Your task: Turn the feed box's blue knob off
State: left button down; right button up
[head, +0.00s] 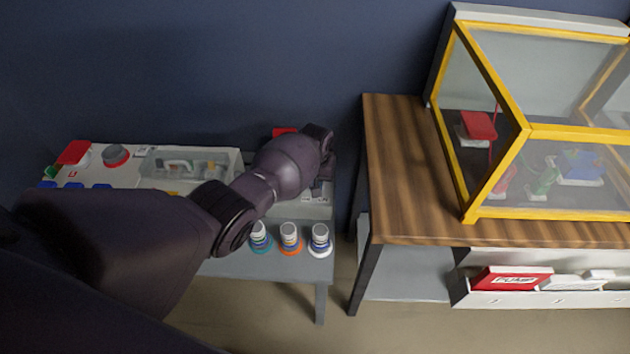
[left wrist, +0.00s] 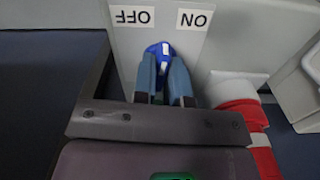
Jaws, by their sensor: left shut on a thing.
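In the left wrist view the feed box's pale grey panel (left wrist: 166,27) carries an OFF label (left wrist: 133,17) and an ON label (left wrist: 195,20), both upside down in the picture. The blue knob (left wrist: 160,48) with a white mark sits below and between the labels. My left gripper (left wrist: 162,80) is shut on the knob, with one finger on each side. Its fingers hide the lower part of the knob. I cannot tell its exact setting. In the head view my left arm covers most of the feed box (head: 313,211) and the knob is hidden. My right gripper is in neither view.
A red and white cylinder (left wrist: 240,105) stands close right of my fingers in the wrist view. A wooden table (head: 405,190) with a yellow-framed clear case (head: 497,172) stands to the right, across a narrow gap.

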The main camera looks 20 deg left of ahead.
pick_arm(q)
jog(key=shift+r+n, duration=0.1)
jog(key=shift+n, duration=0.8)
jog(key=n+p, duration=0.1)
jog(key=n, duration=0.2)
jog(key=shift+n, duration=0.4)
jog(key=n, duration=0.4)
jog(key=shift+n, duration=0.3)
jog(key=c, duration=1.2)
grip_release()
jog(key=shift+o, duration=0.2)
